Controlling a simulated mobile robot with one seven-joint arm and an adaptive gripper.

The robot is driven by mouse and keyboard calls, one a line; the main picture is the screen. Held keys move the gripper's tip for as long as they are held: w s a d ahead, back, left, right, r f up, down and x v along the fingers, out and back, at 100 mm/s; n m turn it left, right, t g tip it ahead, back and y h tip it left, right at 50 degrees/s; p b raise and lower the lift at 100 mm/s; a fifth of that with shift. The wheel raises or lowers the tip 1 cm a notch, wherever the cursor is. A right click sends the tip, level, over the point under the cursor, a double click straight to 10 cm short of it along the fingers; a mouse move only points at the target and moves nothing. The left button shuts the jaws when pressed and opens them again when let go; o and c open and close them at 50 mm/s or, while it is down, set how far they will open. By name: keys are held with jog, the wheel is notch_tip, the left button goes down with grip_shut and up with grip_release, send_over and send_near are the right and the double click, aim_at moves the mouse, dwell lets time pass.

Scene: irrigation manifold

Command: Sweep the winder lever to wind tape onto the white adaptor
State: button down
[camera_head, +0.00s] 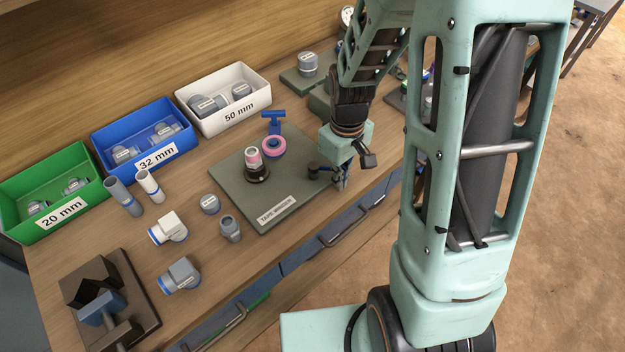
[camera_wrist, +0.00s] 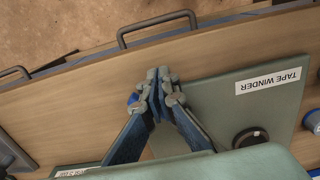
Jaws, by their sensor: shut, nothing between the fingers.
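The dark green tape winder board (camera_head: 235,195) lies on the bench, its label at the front edge; it also shows in the wrist view (camera_wrist: 215,95). The white adaptor (camera_head: 254,157) stands upright on a black hub (camera_head: 257,175), with pink at its upper part. The hub appears in the wrist view as a dark ring (camera_wrist: 250,138). A pink tape roll (camera_head: 272,147) sits behind it beside a blue post (camera_head: 272,122). A dark lever with a black knob (camera_head: 313,168) lies right of the hub, partly hidden. My gripper (camera_head: 340,185) is shut and empty beside the lever's right end; contact is unclear. Its fingertips meet in the wrist view (camera_wrist: 158,82).
Green (camera_head: 45,190), blue (camera_head: 145,135) and white (camera_head: 222,98) bins line the back. Several loose grey and white fittings (camera_head: 168,229) lie left of the board. A dark vise-like fixture (camera_head: 105,300) is at front left. Drawer handles (camera_head: 352,225) stick out below the bench's front edge.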

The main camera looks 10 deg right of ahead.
notch_tip(320, 180, up, 7)
jog(key=p, duration=0.5)
dwell(0.4)
jog(key=shift+s, duration=0.1)
